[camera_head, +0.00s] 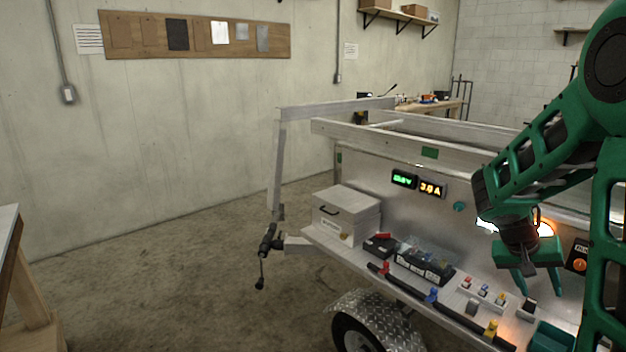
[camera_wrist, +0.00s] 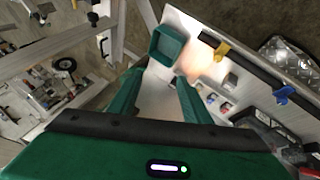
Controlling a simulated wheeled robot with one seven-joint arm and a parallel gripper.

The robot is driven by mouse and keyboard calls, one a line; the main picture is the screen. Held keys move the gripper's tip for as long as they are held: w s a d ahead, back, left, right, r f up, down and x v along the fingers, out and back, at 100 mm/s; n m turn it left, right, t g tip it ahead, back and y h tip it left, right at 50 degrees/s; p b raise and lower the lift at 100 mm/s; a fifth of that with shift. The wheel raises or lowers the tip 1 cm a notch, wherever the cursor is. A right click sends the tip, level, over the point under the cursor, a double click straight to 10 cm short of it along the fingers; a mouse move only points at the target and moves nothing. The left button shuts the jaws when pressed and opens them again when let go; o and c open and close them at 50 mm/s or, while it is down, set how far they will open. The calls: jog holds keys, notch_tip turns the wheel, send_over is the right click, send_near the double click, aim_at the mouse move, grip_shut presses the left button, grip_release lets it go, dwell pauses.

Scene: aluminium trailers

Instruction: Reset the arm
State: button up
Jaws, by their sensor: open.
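My green arm comes in from the right side of the head view and bends down over the trailer's side shelf. My gripper (camera_head: 541,284) points downward above the right part of the shelf, with its two fingers apart and nothing between them. In the wrist view my gripper (camera_wrist: 152,85) also shows two green fingers spread with an empty gap. The aluminium trailer (camera_head: 375,165) stands below and behind the arm. The gripper's exact height above the shelf is hard to tell.
The shelf carries a white box (camera_head: 345,212), a battery (camera_head: 424,262), small switches (camera_head: 482,290) and a green bin (camera_wrist: 167,44). Lit displays (camera_head: 418,184) sit on the panel.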

jog(key=s+a+r+y, duration=0.1)
jog(key=s+a+y, duration=0.1)
jog(key=s+a, duration=0.3)
jog(key=s+a+r+y, duration=0.1)
jog(key=s+a, duration=0.3)
jog(key=s, duration=0.6)
jog(key=s+a+r+n+y, duration=0.1)
jog(key=s+a+y, duration=0.3)
jog(key=s, duration=0.4)
jog(key=shift+s+a+r, duration=0.25)
jog(key=shift+a+r, duration=0.1)
jog(key=shift+a, duration=0.45)
jog(key=shift+w+f, duration=0.25)
jog(key=shift+w, duration=0.4)
dwell(0.3)
